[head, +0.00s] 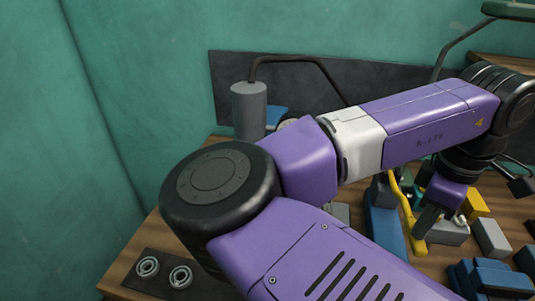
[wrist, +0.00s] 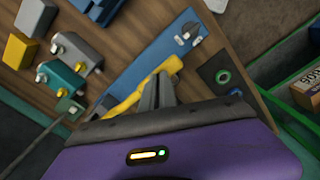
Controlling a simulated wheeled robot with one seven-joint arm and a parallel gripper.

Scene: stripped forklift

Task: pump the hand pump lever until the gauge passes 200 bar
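The yellow pump lever (head: 408,215) slants over a long blue body (head: 385,222) on the wooden bench. In the wrist view, the lever (wrist: 140,97) runs diagonally beside the blue body (wrist: 160,55). My gripper (head: 429,222) points down, just right of the lever's near end. In the wrist view, my gripper (wrist: 160,90) has its fingers close together in front of the lever, with nothing visible between them. I cannot tell whether they touch it. A small grey-white fitting (wrist: 190,33) sits on the blue body. No gauge reading is legible.
A grey cylinder (head: 249,108) with a bent dark pipe stands behind my arm. Grey, yellow and blue blocks (head: 490,237) crowd the bench at right. Two metal rings (head: 180,276) lie on a dark mat at front left. A green-edged bin with a box (wrist: 308,88) shows at right in the wrist view.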

